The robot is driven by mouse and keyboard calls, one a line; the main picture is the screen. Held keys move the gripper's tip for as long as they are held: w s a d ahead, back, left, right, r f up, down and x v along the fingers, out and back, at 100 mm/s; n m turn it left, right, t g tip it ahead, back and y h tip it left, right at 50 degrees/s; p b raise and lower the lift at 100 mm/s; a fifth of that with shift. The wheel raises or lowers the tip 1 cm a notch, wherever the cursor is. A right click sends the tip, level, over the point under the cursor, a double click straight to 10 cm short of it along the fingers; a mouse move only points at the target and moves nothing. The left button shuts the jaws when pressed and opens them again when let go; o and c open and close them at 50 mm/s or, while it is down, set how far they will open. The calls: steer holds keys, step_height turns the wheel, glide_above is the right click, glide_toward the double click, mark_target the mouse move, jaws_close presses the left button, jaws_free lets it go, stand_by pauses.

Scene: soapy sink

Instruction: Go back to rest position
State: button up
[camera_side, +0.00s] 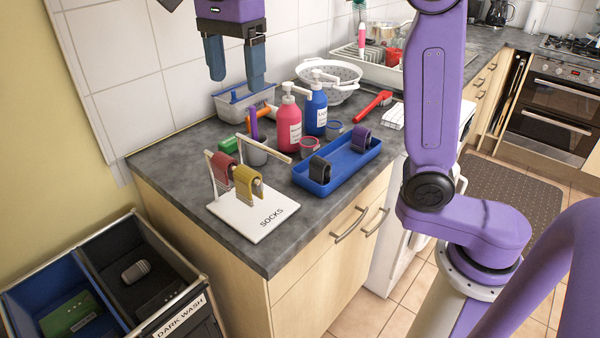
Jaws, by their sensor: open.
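My gripper (234,72) hangs at the top of the picture, above the back left of the counter. Its two blue-grey fingers point down and stand apart, with nothing between them. It is clear of the things below. My purple arm stands at the right.
A blue tray (345,164), pink bottle (288,128) and blue bottle (315,108) stand behind. A "DARK WASH" bin (180,316) sits lower left.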

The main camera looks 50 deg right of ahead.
steer(key=s+d+f+n, duration=0.6)
steer(key=s+f+n, duration=0.4)
steer(key=s+n, duration=0.2)
steer(key=s+d+f+n, duration=0.5)
steer(key=s+f+n, duration=0.5)
steer(key=n, duration=0.7)
steer(key=s, duration=0.3)
steer(key=shift+s+d+n, duration=0.2)
steer(key=shift+d+n, duration=0.1)
steer(key=shift+d, duration=0.1)
